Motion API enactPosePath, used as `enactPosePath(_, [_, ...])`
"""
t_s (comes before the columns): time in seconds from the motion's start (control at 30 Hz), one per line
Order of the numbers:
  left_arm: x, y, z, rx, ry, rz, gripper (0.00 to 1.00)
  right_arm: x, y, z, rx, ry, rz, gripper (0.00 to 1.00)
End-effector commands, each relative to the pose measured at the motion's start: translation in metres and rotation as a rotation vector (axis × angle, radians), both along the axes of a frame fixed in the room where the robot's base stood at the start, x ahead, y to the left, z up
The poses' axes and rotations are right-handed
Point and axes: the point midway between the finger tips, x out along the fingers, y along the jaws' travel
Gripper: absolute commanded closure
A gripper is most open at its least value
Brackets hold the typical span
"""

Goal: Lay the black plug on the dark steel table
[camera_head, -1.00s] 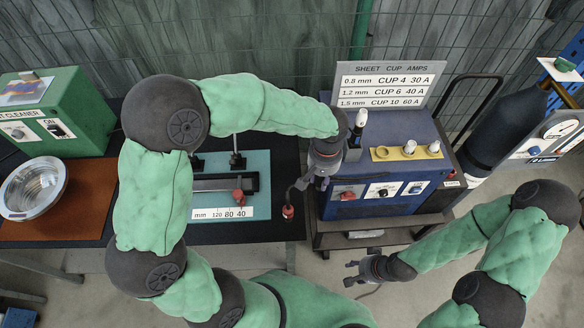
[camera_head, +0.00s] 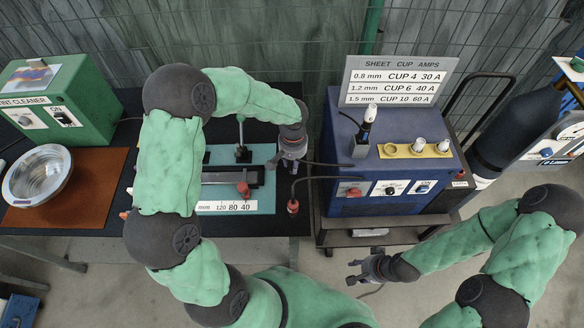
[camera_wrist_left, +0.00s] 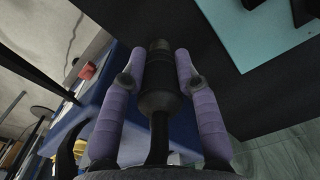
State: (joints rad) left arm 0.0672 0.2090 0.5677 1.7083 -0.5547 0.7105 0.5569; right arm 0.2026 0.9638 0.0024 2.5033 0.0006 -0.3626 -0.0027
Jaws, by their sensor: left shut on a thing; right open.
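My left gripper (camera_head: 291,158) is shut on the black plug (camera_wrist_left: 158,78). In the left wrist view the plug sits between the two purple fingers (camera_wrist_left: 160,82), its cable running back toward the wrist. In the head view the gripper mostly hides the plug. The gripper is above the right part of the dark steel table (camera_head: 284,226), beside the teal board; the dark top also shows beyond the plug in the wrist view (camera_wrist_left: 225,95). The height gap is hard to judge. My right gripper (camera_head: 354,271) is open and empty, in front of the blue machine.
The teal board (camera_head: 268,200) with a scale strip lies left of the gripper. A red plug (camera_head: 293,206) on a black cable is at the table's right edge. The blue welding machine (camera_head: 400,177) stands right, past a gap. A steel bowl (camera_head: 38,175) is far left.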

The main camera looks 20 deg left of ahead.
Motion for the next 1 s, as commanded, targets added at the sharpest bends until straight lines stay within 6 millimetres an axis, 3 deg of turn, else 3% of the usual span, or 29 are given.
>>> enactPosePath(0.23, [0.001, 0.004, -0.034, 0.000, 0.002, 0.001, 1.00, 0.000, 0.000, -0.007, 0.000, 0.000, 0.000, 0.57])
enactPosePath(0.63, [0.001, 0.003, -0.039, 0.000, 0.000, 0.001, 1.00, 0.000, 0.000, -0.011, 0.000, 0.000, 0.000, 0.57])
enactPosePath(0.67, [0.001, 0.003, -0.039, 0.000, 0.001, 0.000, 0.66, 0.000, 0.000, -0.011, 0.000, 0.000, 0.000, 0.57])
enactPosePath(0.73, [0.001, 0.003, -0.038, 0.000, 0.001, 0.000, 0.46, 0.000, 0.000, -0.010, 0.000, 0.000, 0.000, 0.57])
enactPosePath(1.0, [0.001, 0.003, -0.038, 0.000, 0.001, 0.001, 0.45, 0.000, 0.000, -0.010, 0.000, 0.000, 0.000, 0.57])
